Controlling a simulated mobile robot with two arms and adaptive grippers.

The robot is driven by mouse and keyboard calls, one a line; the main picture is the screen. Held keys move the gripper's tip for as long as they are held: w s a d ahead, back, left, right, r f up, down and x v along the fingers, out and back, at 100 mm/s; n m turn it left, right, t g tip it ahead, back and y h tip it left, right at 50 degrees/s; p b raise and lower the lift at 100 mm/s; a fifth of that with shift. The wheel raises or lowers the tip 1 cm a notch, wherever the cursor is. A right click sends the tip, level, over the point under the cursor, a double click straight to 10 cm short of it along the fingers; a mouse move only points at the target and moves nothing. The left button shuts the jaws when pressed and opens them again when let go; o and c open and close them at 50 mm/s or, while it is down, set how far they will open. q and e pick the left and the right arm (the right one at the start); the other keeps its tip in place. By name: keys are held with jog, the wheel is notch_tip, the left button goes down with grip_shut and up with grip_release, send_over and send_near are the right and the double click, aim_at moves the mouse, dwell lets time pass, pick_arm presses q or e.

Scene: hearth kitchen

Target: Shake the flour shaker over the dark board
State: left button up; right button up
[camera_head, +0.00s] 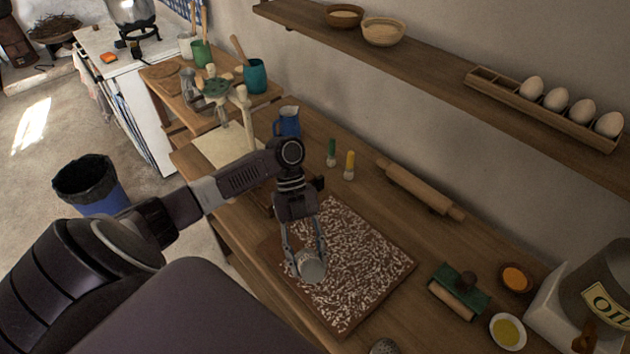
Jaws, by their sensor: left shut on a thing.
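The dark board (268,252) lies on the wooden worktop, covered with a dense pattern of short white streaks that look like flour. My left arm reaches in from the left, and my left gripper (304,248) points down over the left part of the board. It is shut on the flour shaker (313,270), a small pale metal cylinder with its round end showing. The shaker appears to be over the board; its height above it is hard to judge. The right gripper is not in view.
A rolling pin (420,190), two small brushes (349,165) and a blue jug (288,121) stand or lie behind the board. A green-topped roller (459,291), small bowls (508,331) and an oil container (605,290) are at right. A shelf (430,66) with eggs runs above.

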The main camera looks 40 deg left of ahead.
aim_at(300, 252)
pick_arm(q)
jog(key=shift+w+a, duration=0.1)
jog(key=shift+a, duration=0.7)
jog(key=shift+s+a+r+p, duration=0.1)
jog(key=shift+s+p, duration=0.2)
jog(key=shift+s, duration=0.25)
jog(key=shift+w+b, duration=0.4)
jog(key=shift+w, duration=0.15)
jog(key=shift+w+a+f+b, duration=0.25)
jog(key=shift+a+b, duration=0.15)
jog(key=shift+a, duration=0.2)
jog(key=a+b, duration=0.1)
jog(key=a, duration=0.2)
jog(key=w+a+b, duration=0.1)
jog(key=a, duration=0.1)
jog(key=shift+a+b, duration=0.1)
jog(key=shift+b, duration=0.25)
jog(key=shift+a+r, duration=0.2)
jog(key=shift+a, duration=0.35)
